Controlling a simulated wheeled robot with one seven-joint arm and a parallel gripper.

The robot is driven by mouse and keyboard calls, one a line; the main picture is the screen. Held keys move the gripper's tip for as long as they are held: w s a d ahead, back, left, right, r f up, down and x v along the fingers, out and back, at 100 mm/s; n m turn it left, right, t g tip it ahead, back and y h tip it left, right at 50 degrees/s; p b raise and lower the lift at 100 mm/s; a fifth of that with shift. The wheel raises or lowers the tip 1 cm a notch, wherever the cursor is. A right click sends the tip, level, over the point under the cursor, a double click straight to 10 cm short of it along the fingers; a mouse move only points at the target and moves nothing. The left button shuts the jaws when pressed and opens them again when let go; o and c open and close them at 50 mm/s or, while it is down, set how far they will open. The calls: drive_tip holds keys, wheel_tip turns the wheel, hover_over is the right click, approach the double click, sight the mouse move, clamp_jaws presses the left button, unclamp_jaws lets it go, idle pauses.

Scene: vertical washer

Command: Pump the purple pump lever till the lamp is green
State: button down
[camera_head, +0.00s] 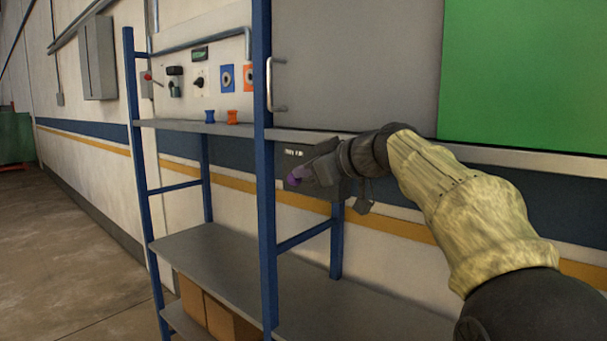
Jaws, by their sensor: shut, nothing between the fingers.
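The purple pump lever (294,177) shows as a small purple end right at the tip of my gripper (303,174). Most of the lever and its pump body are hidden behind my gripper and wrist. My gripper is shut, with its tip touching or just in front of the purple end; I cannot tell which. It sits just below the shelf edge, right of the blue front post. I cannot make out a lit green lamp; a dark greenish display (200,54) is on the back panel.
A blue-framed rack (265,200) stands in front of the wall, with its post close left of my gripper. Its panel carries knobs and blue and orange sockets (227,78). A grey door with a handle (277,85) is above. Cardboard boxes (215,315) lie below. Floor at left is clear.

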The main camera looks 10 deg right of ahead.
drive_tip(key=f+n+b, duration=0.1)
drive_tip(key=b, duration=0.2)
drive_tip(key=f+n+t+b, duration=0.1)
drive_tip(key=f+b, duration=0.1)
drive_tip(key=b, duration=0.2)
drive_tip(key=f+n+h+b, duration=0.1)
drive_tip(key=b, duration=0.2)
drive_tip(key=shift+s+a+f+t+b, duration=0.2)
drive_tip(key=shift+a+t+b, duration=0.1)
drive_tip(key=shift+b, duration=0.1)
drive_tip(key=shift+r, duration=0.1)
drive_tip(key=a+r+b+v, duration=0.1)
drive_tip(key=r+v, duration=0.1)
drive_tip(key=v, duration=1)
drive_tip(key=shift+s+r, duration=0.3)
drive_tip(key=shift+s, duration=0.05)
drive_tip(key=shift+w+d, duration=0.1)
drive_tip(key=shift+w, duration=0.05)
